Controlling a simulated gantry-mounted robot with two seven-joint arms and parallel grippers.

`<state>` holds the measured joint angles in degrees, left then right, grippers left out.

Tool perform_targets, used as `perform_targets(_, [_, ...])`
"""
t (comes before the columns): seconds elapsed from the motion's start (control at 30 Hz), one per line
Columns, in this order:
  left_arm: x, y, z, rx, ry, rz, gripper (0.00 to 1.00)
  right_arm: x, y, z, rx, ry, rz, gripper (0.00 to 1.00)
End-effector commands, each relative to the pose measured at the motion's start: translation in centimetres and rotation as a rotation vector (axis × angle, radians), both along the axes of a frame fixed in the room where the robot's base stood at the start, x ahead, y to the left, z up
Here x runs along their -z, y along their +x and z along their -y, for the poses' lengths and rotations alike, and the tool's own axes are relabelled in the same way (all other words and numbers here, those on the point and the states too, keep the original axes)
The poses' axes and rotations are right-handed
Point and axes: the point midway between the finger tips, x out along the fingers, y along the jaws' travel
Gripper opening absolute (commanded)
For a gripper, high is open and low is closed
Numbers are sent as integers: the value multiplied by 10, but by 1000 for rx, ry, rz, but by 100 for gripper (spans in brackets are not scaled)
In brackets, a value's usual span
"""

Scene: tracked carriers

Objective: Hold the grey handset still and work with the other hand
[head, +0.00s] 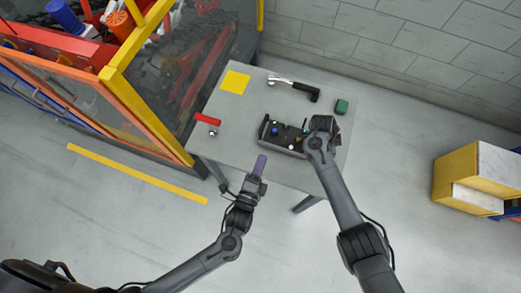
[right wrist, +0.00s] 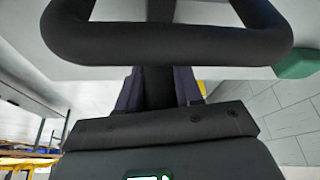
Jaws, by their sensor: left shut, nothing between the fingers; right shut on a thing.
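The grey handset (head: 284,148) lies near the front edge of the grey table, its dark top carrying several small knobs, one blue. My right gripper (head: 317,128) is shut on the handset's right end; its fingertips are mostly hidden in the head view. In the right wrist view, purple fingers (right wrist: 158,92) stand on either side of a dark part of the handset (right wrist: 160,130), with a thick black bar above and a small lit green display at the bottom edge. My left gripper (head: 260,165) is shut and empty, at the table's front edge, left of and nearer than the handset.
The table (head: 225,135) also bears a yellow square (head: 235,82), a black-handled tool (head: 297,88), a green block (head: 341,106) and a red-handled item (head: 207,119). A yellow-and-orange framed enclosure (head: 120,70) stands close on the left. Yellow-and-white boxes (head: 470,170) stand on the floor at right.

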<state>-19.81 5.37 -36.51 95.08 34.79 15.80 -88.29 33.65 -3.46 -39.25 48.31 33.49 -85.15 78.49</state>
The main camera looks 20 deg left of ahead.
Motion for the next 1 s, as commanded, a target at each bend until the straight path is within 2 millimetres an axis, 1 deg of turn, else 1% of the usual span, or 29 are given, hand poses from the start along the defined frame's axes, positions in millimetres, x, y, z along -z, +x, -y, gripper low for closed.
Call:
perform_targets(0.33, [0,0,0,0,0,0,0,0,0,0,0,0,1,0])
perform_targets(0.37, [0,0,0,0,0,0,0,0,0,0,0,0,1,38])
perform_targets(0.53, [0,0,0,0,0,0,0,0,0,0,0,0,0,64])
perform_targets(0.87, [0,0,0,0,0,0,0,-1,0,0,0,0,1,65])
perform_targets(1.0, [0,0,0,0,0,0,0,-10,0,-4,0,0,3,65])
